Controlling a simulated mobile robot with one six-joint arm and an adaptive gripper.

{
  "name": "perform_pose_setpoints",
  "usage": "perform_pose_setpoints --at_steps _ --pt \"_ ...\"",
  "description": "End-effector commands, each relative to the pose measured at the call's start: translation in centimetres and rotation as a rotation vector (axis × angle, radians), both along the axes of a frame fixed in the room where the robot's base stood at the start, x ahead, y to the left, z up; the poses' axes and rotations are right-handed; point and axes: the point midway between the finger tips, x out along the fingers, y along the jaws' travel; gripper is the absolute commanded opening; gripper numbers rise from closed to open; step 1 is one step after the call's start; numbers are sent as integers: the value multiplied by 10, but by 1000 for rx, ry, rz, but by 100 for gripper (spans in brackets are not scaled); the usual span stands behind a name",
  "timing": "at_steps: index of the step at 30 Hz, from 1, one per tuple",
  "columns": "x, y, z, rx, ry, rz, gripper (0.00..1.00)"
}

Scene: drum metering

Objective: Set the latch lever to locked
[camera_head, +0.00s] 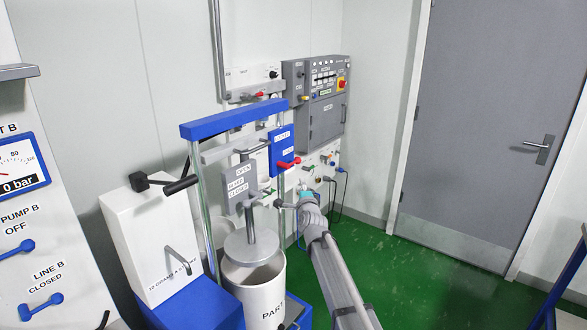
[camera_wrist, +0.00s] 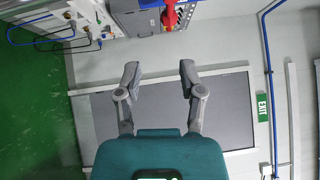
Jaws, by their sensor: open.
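A red lever (camera_head: 288,163) sits at the lower edge of a blue plate (camera_head: 282,140) with white labels, too small to read for certain. I take it for the latch lever. It points to the right and slightly up in the head view. In the wrist view a red handle (camera_wrist: 170,14), probably the same lever, shows at the top edge, beyond the fingertips. My gripper (camera_wrist: 160,74) is open, with nothing between its fingers. In the head view my arm ends below and right of the red lever, apart from it; its fingers are hard to make out there.
A blue-topped press frame (camera_head: 235,118) with a grey OPEN/BLEED/CLOSED plate (camera_head: 240,187) and a white drum (camera_head: 258,298) stands left of my arm. A grey control box (camera_head: 325,120) hangs behind. Hoses hang below it. The green floor (camera_head: 385,275) towards the grey door (camera_head: 490,120) is clear.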

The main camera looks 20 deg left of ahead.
Motion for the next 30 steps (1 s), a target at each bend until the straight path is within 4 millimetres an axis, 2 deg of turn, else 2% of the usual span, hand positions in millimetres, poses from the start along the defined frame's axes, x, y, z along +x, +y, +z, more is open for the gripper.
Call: perform_pose_setpoints --at_steps 1,4,20,26,30 --pt "3 7 1 35 -11 -2 51" --pt "3 12 6 79 -23 -10 51" --pt "6 14 8 92 -28 -12 51" --pt "19 19 10 91 -28 -11 51" --pt "35 26 13 91 -28 -11 51"
